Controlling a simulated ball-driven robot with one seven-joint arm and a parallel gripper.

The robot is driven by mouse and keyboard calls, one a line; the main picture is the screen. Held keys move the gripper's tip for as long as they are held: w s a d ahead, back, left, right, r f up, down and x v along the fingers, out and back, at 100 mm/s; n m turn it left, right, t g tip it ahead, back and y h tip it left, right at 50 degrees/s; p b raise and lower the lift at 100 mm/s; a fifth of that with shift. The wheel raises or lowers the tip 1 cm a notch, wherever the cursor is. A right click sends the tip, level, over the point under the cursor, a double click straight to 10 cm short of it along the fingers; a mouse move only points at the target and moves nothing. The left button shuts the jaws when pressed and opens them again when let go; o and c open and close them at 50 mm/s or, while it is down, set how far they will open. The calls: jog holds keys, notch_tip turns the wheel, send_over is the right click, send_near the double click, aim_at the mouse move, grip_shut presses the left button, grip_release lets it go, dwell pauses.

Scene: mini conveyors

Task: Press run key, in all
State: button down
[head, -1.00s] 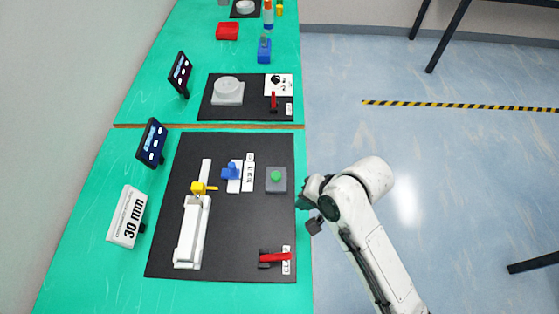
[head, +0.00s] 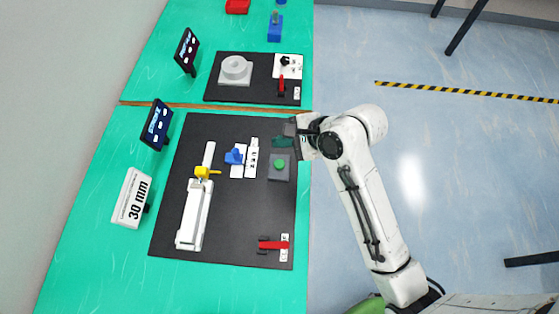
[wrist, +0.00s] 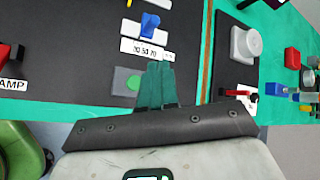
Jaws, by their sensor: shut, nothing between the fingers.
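The green round button (head: 279,164) sits on a grey box (head: 285,175) on the black board, right of a label strip (head: 252,157). In the wrist view the button (wrist: 133,82) shows beside the fingers, partly covered by them. My gripper (head: 283,142) is shut and empty, with dark green fingertips. In the head view it hangs just beyond the button at the board's right edge. In the wrist view its fingertips (wrist: 156,68) overlap the label strip. I cannot tell the height between fingers and button.
A blue knob (head: 235,156) stands left of the label. A yellow slider (head: 203,172) sits on a white rail (head: 191,222). A red lever (head: 273,244) lies at the front right. A dark display (head: 157,125) and a "30 mm" sign (head: 131,199) stand left. A second board (head: 232,92) lies beyond.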

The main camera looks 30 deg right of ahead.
jog(key=f, duration=0.1)
jog(key=b, duration=0.4)
send_over(282, 166)
notch_tip(282, 166, down, 5)
jog(key=shift+f, duration=0.2)
jog(key=shift+f+b, duration=0.5)
jog(key=shift+f, duration=0.7)
jog(key=shift+f, duration=0.15)
dwell(0.8)
jog(key=shift+f, duration=0.25)
jog(key=shift+f, duration=0.5)
dwell(0.9)
jog(key=shift+r+p, duration=0.1)
jog(key=shift+p, duration=0.25)
jog(key=shift+r+p, duration=0.85)
jog(key=shift+p, duration=0.3)
